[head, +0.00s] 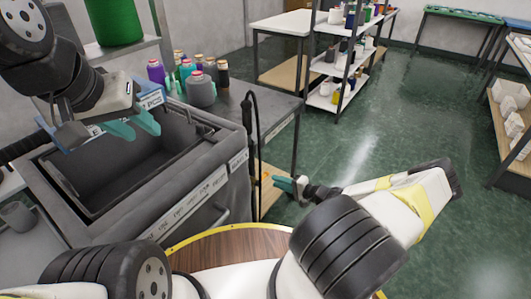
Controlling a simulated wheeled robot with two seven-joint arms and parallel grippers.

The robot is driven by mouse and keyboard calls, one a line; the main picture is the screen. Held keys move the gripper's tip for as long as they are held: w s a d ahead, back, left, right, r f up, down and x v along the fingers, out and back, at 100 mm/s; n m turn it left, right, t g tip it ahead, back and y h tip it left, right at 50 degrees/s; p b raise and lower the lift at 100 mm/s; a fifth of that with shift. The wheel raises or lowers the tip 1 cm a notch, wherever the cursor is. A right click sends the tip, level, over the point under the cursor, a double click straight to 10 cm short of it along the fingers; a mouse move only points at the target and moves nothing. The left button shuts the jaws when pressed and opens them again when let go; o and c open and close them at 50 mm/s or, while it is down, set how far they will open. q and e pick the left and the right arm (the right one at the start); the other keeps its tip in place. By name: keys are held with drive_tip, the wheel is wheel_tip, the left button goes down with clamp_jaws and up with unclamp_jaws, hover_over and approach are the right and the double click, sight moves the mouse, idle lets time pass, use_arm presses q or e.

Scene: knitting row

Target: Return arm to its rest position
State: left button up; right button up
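My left gripper (134,125) hangs at the left, above the open dark grey bin (225,140). Its two teal fingers stand apart with nothing visible between them. My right gripper (285,184) is near the middle of the view, to the right of the bin and beside a grey table's leg. Its teal fingers point left and look small; I cannot tell whether they are open or shut. My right arm is bent, with its white and yellow links reaching to the right over the floor.
Several yarn cones (200,88) stand on the grey table (255,103) behind the bin. A green spool (113,22) is on a shelf at upper left. Shelving with cones (345,55) stands at the back, and another rack (510,105) at right. The green floor (420,120) between is clear.

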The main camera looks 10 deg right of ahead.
drive_tip(key=shift+r, duration=0.15)
drive_tip(key=s+a+r+n+g+h, duration=0.2)
drive_tip(key=s+r+n+g, duration=0.1)
drive_tip(key=r, duration=0.8)
drive_tip(key=s+a+r+n+g+h, duration=0.1)
drive_tip(key=s+a+r+n+g, duration=0.2)
drive_tip(key=r, duration=0.7)
drive_tip(key=s+a+r+n+g+h, duration=0.15)
drive_tip(key=s+r+n+g, duration=0.25)
drive_tip(key=r, duration=0.7)
drive_tip(key=s+r+t+h, duration=0.4)
drive_tip(key=s+r+t, duration=0.1)
drive_tip(key=s+r, duration=1.2)
drive_tip(key=shift+d+r+m, duration=0.25)
drive_tip(key=shift+d+m, duration=0.05)
drive_tip(key=shift+d, duration=0.05)
drive_tip(key=shift+s+h, duration=0.15)
drive_tip(key=shift+h, duration=0.1)
